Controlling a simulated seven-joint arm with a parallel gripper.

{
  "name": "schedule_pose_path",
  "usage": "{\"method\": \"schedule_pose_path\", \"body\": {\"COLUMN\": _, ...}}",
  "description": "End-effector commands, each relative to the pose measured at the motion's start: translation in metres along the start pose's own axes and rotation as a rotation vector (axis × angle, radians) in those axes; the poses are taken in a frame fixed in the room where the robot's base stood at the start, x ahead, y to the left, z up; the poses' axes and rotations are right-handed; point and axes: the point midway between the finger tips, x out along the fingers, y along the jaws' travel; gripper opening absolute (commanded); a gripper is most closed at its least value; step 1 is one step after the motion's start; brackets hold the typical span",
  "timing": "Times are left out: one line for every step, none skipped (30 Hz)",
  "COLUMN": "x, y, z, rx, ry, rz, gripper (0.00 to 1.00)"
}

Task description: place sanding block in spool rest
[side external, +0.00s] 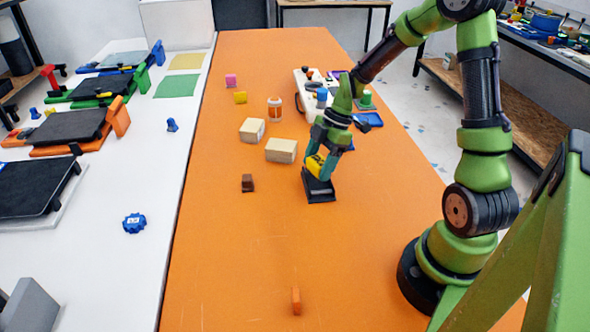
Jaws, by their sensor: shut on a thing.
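My gripper (318,170) points down over the middle of the orange table and is shut on a small yellow block, which I take to be the sanding block (315,164). The fingers cover part of the block. Directly below it a black stand, seemingly the spool rest (320,194), sits on the table. The block overlaps the top of the rest in this view. I cannot tell whether it touches the rest or is just above it.
Two pale wooden blocks (281,150) (252,130) and a dark brown block (247,182) lie left of my gripper. An orange-and-white jar (275,109) and a white caddy (312,88) stand behind. A small orange piece (296,301) lies in front; the front table is otherwise clear.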

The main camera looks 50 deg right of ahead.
Motion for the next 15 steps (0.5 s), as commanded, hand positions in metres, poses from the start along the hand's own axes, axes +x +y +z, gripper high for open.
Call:
{"method": "schedule_pose_path", "body": {"x": -0.0002, "y": 0.0, "z": -0.0001, "rx": 0.0, "ry": 0.0, "rz": 0.001, "gripper": 0.36}}
{"method": "schedule_pose_path", "body": {"x": -0.0003, "y": 0.0, "z": -0.0001, "rx": 0.0, "ry": 0.0, "rz": 0.001, "gripper": 0.36}}
{"method": "schedule_pose_path", "body": {"x": -0.0003, "y": -0.0001, "z": -0.0002, "rx": 0.0, "ry": 0.0, "rz": 0.0, "gripper": 0.36}}
{"method": "schedule_pose_path", "body": {"x": -0.0004, "y": -0.0001, "z": -0.0002, "rx": 0.0, "ry": 0.0, "rz": 0.0, "gripper": 0.36}}
{"method": "schedule_pose_path", "body": {"x": -0.0002, "y": -0.0001, "z": -0.0001, "rx": 0.0, "ry": 0.0, "rz": 0.0, "gripper": 0.36}}
{"method": "schedule_pose_path", "body": {"x": 0.0005, "y": -0.0002, "z": 0.0001, "rx": 0.0, "ry": 0.0, "rz": 0.0, "gripper": 0.36}}
{"method": "schedule_pose_path", "body": {"x": 0.0013, "y": -0.0002, "z": 0.0005, "rx": 0.0, "ry": 0.0, "rz": 0.0, "gripper": 0.36}}
{"method": "schedule_pose_path", "body": {"x": 0.0022, "y": -0.0003, "z": 0.0009, "rx": 0.0, "ry": 0.0, "rz": 0.0, "gripper": 0.36}}
{"method": "schedule_pose_path", "body": {"x": 0.0033, "y": -0.0003, "z": 0.0013, "rx": 0.0, "ry": 0.0, "rz": -0.001, "gripper": 0.36}}
{"method": "schedule_pose_path", "body": {"x": 0.0041, "y": -0.0003, "z": 0.0017, "rx": 0.0, "ry": 0.0, "rz": -0.001, "gripper": 0.36}}
{"method": "schedule_pose_path", "body": {"x": 0.0049, "y": -0.0003, "z": 0.002, "rx": 0.0, "ry": 0.0, "rz": -0.001, "gripper": 0.36}}
{"method": "schedule_pose_path", "body": {"x": 0.0061, "y": -0.0004, "z": 0.0024, "rx": 0.0, "ry": 0.001, "rz": -0.001, "gripper": 0.36}}
{"method": "schedule_pose_path", "body": {"x": 0.007, "y": -0.0004, "z": 0.0028, "rx": 0.0, "ry": 0.001, "rz": -0.001, "gripper": 0.36}}
{"method": "schedule_pose_path", "body": {"x": 0.0079, "y": -0.0004, "z": 0.0031, "rx": 0.0, "ry": 0.001, "rz": -0.001, "gripper": 0.36}}
{"method": "schedule_pose_path", "body": {"x": 0.009, "y": -0.0004, "z": 0.0036, "rx": 0.0, "ry": 0.0, "rz": -0.001, "gripper": 0.36}}
